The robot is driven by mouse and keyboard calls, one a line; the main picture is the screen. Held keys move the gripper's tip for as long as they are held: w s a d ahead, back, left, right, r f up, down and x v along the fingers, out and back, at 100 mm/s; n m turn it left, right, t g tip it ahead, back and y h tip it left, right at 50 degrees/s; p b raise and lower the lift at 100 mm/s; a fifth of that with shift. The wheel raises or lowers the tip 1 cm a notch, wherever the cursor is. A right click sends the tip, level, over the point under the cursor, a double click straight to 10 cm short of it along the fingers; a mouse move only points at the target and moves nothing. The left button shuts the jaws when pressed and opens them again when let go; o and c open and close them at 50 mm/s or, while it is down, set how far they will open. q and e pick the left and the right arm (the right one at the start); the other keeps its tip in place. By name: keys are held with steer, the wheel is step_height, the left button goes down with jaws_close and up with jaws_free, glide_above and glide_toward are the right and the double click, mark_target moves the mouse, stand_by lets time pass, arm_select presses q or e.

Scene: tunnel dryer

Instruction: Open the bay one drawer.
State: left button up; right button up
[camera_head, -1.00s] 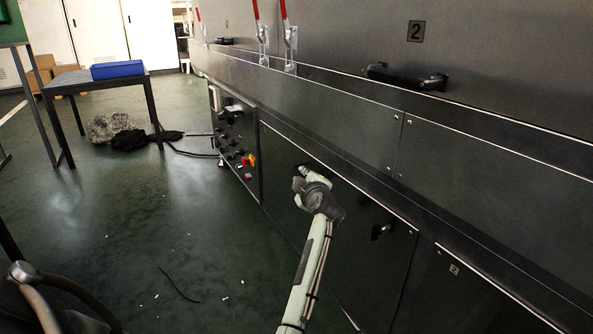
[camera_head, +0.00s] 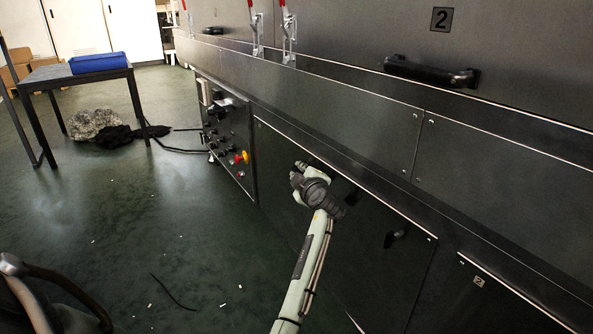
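The lower dark panel of the near bay (camera_head: 275,165), which I take to be the bay one drawer, sits flush and shut in the machine's front. A small black handle or latch (camera_head: 395,238) shows near its right end. The arm hides the panel's middle. My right gripper is not in view.
A control panel (camera_head: 225,140) with knobs and a red button is left of the drawer. A black door handle (camera_head: 430,72) sticks out above. A table with a blue bin (camera_head: 99,63) stands far left. Small scraps litter the open floor.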

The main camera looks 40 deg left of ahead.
arm_select(q)
steer(key=shift+c, duration=0.6)
jaws_close()
